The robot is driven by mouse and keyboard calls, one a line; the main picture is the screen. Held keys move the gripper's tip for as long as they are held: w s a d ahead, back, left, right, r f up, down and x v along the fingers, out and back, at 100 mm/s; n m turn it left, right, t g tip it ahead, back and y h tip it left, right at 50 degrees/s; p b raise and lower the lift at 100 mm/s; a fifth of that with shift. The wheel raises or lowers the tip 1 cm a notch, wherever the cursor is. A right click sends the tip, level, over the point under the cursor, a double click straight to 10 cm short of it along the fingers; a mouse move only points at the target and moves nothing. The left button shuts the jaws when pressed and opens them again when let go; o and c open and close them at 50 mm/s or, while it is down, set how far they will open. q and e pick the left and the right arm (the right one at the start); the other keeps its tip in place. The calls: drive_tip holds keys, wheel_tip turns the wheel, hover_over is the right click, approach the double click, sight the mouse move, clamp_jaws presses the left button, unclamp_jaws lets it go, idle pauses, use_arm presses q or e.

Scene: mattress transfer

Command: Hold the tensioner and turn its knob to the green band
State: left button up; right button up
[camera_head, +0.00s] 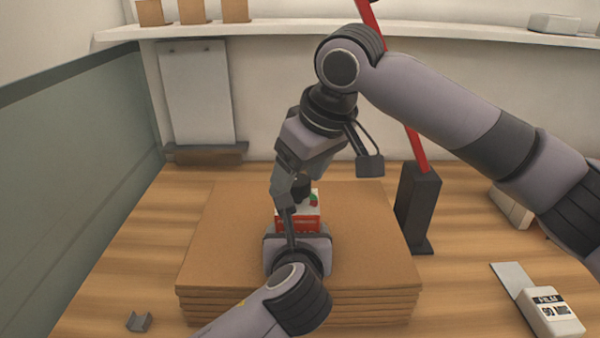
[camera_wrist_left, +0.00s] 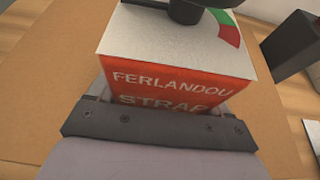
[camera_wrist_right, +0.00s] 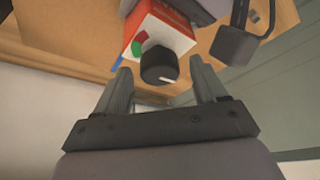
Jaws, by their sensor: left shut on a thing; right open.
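The tensioner (camera_head: 298,222) is a red box with a white top, standing over the cardboard stack. Its lettered red side (camera_wrist_left: 175,88) shows in the left wrist view. A black knob (camera_wrist_right: 158,65) stands on the white top, beside a dial with red and green parts (camera_wrist_left: 228,27). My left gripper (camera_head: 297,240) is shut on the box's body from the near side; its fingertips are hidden. My right gripper (camera_wrist_right: 161,78) is open above, with the knob in the gap between its fingertips or just beyond them; I see no contact. The knob's pointer cannot be read.
The tensioner is above a stack of brown cardboard sheets (camera_head: 220,240). A black stand (camera_head: 418,205) with a red bar is to its right. A white film box (camera_head: 553,312) and a small grey bracket (camera_head: 139,321) lie on the wooden surface. A shelf (camera_head: 450,32) runs behind.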

drive_tip(key=c, duration=1.1)
drive_tip(key=shift+o, duration=0.2)
drive_tip(key=shift+m, duration=0.3)
drive_tip(key=m, duration=0.2)
drive_tip(key=m+t+h, duration=0.1)
drive_tip(key=m, duration=0.1)
drive_tip(key=shift+a+h, duration=0.15)
drive_tip(key=shift+h, duration=0.15)
drive_tip(key=m+h, duration=0.1)
drive_tip(key=m, duration=0.2)
drive_tip(key=m+h, duration=0.1)
drive_tip(key=m, duration=0.2)
drive_tip(key=shift+a+m+h, duration=0.15)
drive_tip(key=shift+m+h, duration=0.15)
drive_tip(key=shift+m, duration=0.1)
drive_tip(key=m+h, duration=0.1)
drive_tip(key=m, duration=0.2)
drive_tip(key=m+h, duration=0.1)
drive_tip(key=m, duration=0.2)
drive_tip(key=shift+a+r+g, duration=0.1)
drive_tip(key=shift+g, duration=0.3)
drive_tip(key=m+g, duration=0.1)
drive_tip(key=m, duration=0.2)
drive_tip(key=m+g+h, duration=0.1)
drive_tip(key=m, duration=0.1)
drive_tip(key=shift+w+a+m, duration=0.1)
drive_tip(key=shift+w+m, duration=0.1)
drive_tip(key=shift+m, duration=0.2)
